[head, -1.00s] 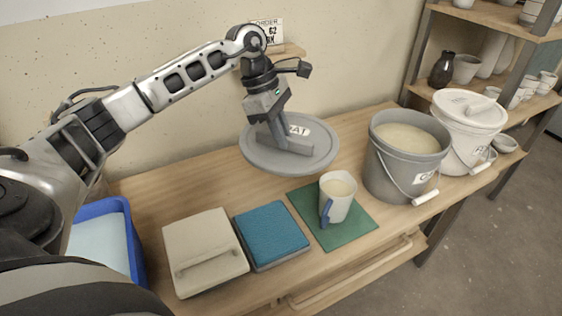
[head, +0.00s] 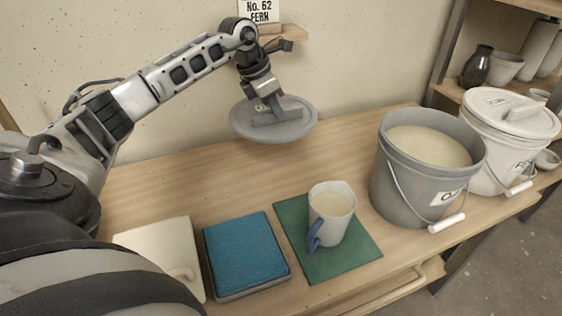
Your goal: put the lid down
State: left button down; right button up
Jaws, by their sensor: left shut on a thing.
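A round grey lid (head: 296,129) with a bar handle and a white label shows at the back of the table, near the wall. My left gripper (head: 269,105) is above it, shut on the lid's handle. Whether the lid's underside touches the table I cannot tell. A grey bucket (head: 398,205) full of pale glaze stands open to the right. A white bucket (head: 488,150) beside it has its own white lid (head: 515,110) on top. My right gripper is not in view.
A white jug (head: 332,205) with a blue handle stands on a green mat (head: 345,262). The wooden table (head: 190,180) is clear between these and the grey lid. Shelves with pots stand at the right.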

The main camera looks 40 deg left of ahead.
pick_arm(q)
notch_tip(320, 180, down, 3)
jog(key=shift+w+b, duration=0.15)
jog(key=shift+b, duration=0.9)
jog(key=shift+f, duration=0.35)
notch_tip(320, 180, down, 6)
jog(key=shift+f+b, duration=0.25)
jog(key=shift+b, duration=0.25)
notch_tip(320, 180, down, 3)
jog(key=shift+r, duration=0.1)
